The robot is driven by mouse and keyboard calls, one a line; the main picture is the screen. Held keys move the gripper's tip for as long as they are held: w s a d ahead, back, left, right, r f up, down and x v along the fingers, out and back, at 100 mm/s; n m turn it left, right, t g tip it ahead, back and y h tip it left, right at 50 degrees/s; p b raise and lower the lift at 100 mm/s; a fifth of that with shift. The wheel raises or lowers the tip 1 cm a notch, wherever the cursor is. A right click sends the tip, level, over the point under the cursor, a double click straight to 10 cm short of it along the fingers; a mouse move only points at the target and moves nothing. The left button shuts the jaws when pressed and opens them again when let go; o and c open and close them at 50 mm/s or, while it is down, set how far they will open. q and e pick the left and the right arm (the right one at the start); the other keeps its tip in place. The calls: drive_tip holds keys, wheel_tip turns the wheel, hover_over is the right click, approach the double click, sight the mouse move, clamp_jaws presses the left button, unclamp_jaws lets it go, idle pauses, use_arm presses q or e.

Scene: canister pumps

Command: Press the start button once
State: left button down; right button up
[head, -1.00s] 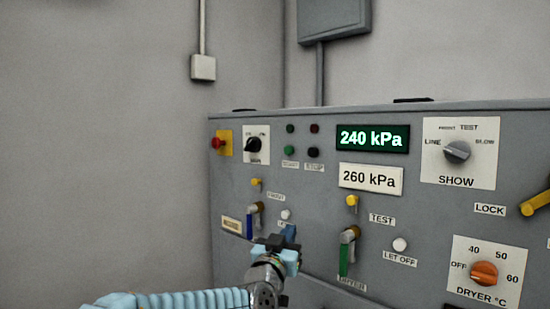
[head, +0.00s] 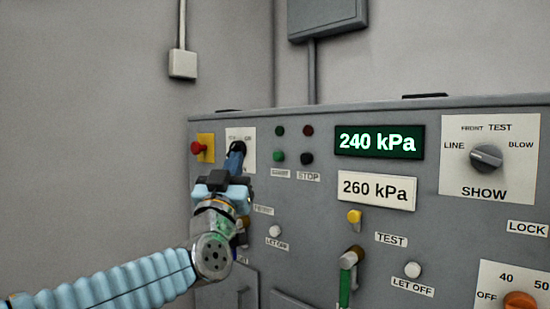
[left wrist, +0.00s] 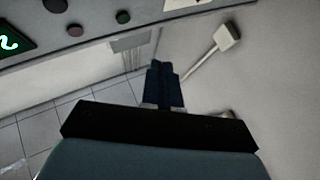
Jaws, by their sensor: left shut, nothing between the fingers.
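The green start button (head: 278,156) is on the grey panel, above a START label (head: 280,174) and left of the black stop button (head: 307,158). A dark green lamp (head: 280,131) and a dark red lamp (head: 308,131) sit above them. My left gripper (head: 236,157) is shut and empty, its blue fingertips left of the start button, in front of the black rotary switch (head: 238,147). Whether it touches the switch I cannot tell. In the left wrist view the shut fingers (left wrist: 162,68) point past the green lamp (left wrist: 123,17) and red lamp (left wrist: 75,30).
A red knob on a yellow plate (head: 197,148) is left of the rotary switch. The lit display (head: 379,142) reads 240 kPa, above a 260 kPa plate (head: 377,190). A white let-off button (head: 275,231) and a green-handled lever (head: 347,270) are lower down.

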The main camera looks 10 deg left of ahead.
sight(278, 157)
use_arm(q)
drive_tip(key=w+d+p, duration=0.4)
drive_tip(key=w+d, duration=0.1)
drive_tip(key=w, duration=0.2)
drive_tip(key=shift+w+h, duration=0.15)
drive_tip(key=shift+h, duration=0.15)
use_arm(e)
drive_tip(key=shift+s+a+r, duration=0.1)
drive_tip(key=shift+a+r, duration=0.15)
drive_tip(key=shift+r, duration=0.5)
drive_tip(key=shift+s+a+r, duration=0.15)
drive_tip(key=shift+a+r, duration=0.1)
drive_tip(key=shift+r, duration=0.5)
drive_tip(key=shift+s+a+r, duration=0.1)
drive_tip(key=shift+a+r, duration=0.15)
drive_tip(key=shift+r, duration=0.5)
use_arm(q)
drive_tip(key=shift+w, duration=0.1)
drive_tip(key=shift+w+d, duration=0.2)
drive_tip(key=shift+w, duration=0.05)
